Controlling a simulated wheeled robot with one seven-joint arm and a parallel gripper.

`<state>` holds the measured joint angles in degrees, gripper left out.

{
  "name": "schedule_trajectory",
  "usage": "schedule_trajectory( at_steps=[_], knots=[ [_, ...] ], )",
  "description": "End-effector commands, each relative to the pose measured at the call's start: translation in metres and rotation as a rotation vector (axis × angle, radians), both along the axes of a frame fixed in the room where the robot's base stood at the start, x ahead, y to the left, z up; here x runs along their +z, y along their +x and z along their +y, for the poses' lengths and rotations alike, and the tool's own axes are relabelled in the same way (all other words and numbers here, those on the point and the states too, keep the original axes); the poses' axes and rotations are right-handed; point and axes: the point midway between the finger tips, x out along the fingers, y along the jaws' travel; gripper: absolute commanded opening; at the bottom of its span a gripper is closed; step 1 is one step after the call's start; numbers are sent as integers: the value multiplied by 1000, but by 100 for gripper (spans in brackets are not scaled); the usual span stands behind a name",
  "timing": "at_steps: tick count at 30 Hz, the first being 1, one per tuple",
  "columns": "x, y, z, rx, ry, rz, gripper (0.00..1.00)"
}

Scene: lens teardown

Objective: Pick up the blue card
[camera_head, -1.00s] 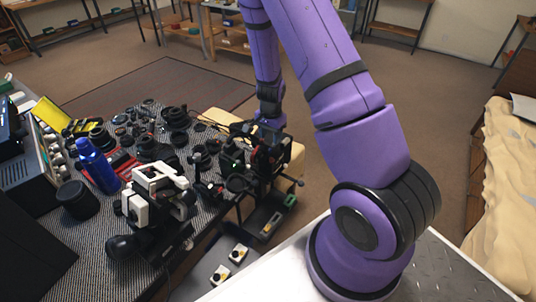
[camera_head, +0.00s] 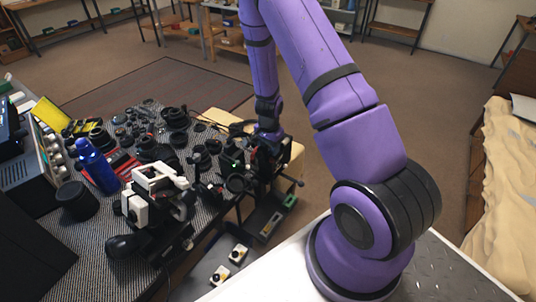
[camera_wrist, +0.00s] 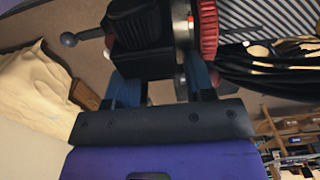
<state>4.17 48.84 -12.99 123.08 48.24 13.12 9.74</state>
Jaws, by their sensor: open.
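I cannot make out a blue card in either view. My gripper (camera_wrist: 165,84) is open, with a blue finger on each side in the wrist view. A black boxy device (camera_wrist: 142,30) with a red ribbed wheel (camera_wrist: 207,30) lies beyond the fingers and partly covers the space between them. Whether the fingers touch it I cannot tell. In the head view my gripper is at the table's right end, mostly hidden among dark equipment (camera_head: 235,165).
The patterned table (camera_head: 60,235) is crowded with black lens parts, a blue bottle (camera_head: 97,167), a white-and-black instrument (camera_head: 150,190) and a yellow item (camera_head: 50,115). Black cables (camera_wrist: 265,70) lie right in the wrist view. A tray with a green piece (camera_head: 290,200) sits below the table edge.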

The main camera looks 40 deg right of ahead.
Motion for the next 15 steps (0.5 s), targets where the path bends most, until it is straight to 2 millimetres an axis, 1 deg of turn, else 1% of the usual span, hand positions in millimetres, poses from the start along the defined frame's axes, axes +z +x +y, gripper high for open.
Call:
schedule_trajectory(
  at_steps=[15],
  knots=[
    [-4,0,0,0,-1,0,49]
  ],
)
